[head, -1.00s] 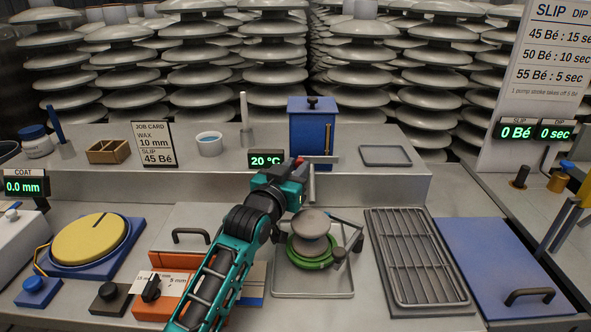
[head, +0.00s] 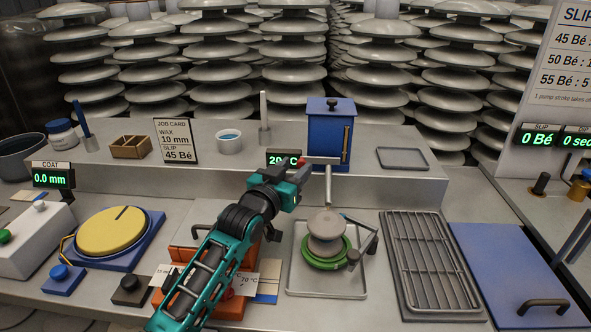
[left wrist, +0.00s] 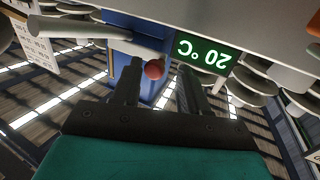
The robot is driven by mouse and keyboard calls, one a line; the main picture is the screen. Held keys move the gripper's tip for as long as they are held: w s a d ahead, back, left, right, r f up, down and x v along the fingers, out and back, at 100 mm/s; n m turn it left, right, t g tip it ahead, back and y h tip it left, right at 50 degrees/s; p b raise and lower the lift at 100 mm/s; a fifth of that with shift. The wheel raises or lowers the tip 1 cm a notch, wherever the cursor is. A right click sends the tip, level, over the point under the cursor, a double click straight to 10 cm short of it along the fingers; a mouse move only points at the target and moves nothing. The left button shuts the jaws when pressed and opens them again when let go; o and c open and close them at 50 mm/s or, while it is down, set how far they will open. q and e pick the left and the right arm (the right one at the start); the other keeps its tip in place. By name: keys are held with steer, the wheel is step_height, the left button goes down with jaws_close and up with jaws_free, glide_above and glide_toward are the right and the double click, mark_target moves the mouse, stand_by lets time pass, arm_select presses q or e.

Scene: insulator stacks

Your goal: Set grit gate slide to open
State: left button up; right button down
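A blue hopper box (head: 322,135) with a black lid knob and a brass strip stands on the back shelf. At its foot a grey bar (head: 321,160) runs sideways, with a red ball (head: 300,161) at its left end; I take this as the grit gate slide. My left gripper (head: 299,175) is at the red ball. In the left wrist view the red ball (left wrist: 154,70) shows between the two spread fingers (left wrist: 158,82), with space on both sides; contact cannot be told. My right gripper is out of view.
A temperature display (head: 284,158) is just left of the ball, partly covered. A grey spout (head: 328,186) hangs below the bar, above an insulator (head: 326,228) on a green ring. A wire rack (head: 425,250) lies to the right.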

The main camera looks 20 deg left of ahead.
arm_select(q)
steer(key=shift+o, duration=0.3)
steer(key=shift+d, duration=0.1)
steer(key=shift+r, duration=0.2)
step_height(320, 180, up, 20)
steer(key=p, duration=0.3)
steer(key=shift+f, duration=0.15)
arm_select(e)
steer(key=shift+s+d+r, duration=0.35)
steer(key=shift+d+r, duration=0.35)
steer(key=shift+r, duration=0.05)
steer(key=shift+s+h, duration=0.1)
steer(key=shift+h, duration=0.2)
